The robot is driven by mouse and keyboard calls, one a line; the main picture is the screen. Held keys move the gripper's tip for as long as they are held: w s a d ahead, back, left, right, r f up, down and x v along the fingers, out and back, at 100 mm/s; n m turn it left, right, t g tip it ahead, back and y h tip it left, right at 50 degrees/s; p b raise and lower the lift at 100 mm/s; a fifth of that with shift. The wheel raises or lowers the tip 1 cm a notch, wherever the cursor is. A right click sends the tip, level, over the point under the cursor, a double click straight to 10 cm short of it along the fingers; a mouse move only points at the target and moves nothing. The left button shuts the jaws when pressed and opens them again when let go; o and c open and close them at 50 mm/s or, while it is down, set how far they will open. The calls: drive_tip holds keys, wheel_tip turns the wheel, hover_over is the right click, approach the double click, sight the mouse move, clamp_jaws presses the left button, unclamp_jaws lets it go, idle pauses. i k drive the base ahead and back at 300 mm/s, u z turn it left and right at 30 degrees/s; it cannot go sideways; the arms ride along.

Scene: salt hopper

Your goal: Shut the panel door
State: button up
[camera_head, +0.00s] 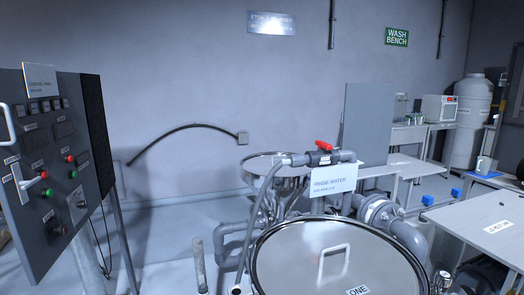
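A dark grey control panel (50,215) stands at the left edge of the view, cut off on that side. Its face carries red and green buttons, small labels and a red-tipped lever switch (30,182). A pale handle (7,123) shows on the face at the far left. A black part (97,135) stands at the right side of the face; I cannot tell whether it is the cabinet's side or its inside. How far the door is open cannot be told from here. My gripper is not in view.
A round steel lid (295,250) with a handle fills the front middle. Pipes and a valve with a red handle (323,145) stand behind it. A grey table (465,225) is at the right. Pale floor (165,235) shows between the panel and the vessels, with a short post (199,265).

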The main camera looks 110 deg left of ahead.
sight(44, 120)
drive_tip(key=z, duration=0.7)
drive_tip(key=i, duration=0.15)
drive_tip(key=u, duration=3.45)
drive_tip(key=i, duration=0.25)
drive_tip(key=u, duration=1.85)
drive_tip(key=k, duration=0.5)
drive_tip(key=u, duration=0.2)
drive_tip(key=i, duration=0.5)
drive_tip(key=z, duration=0.05)
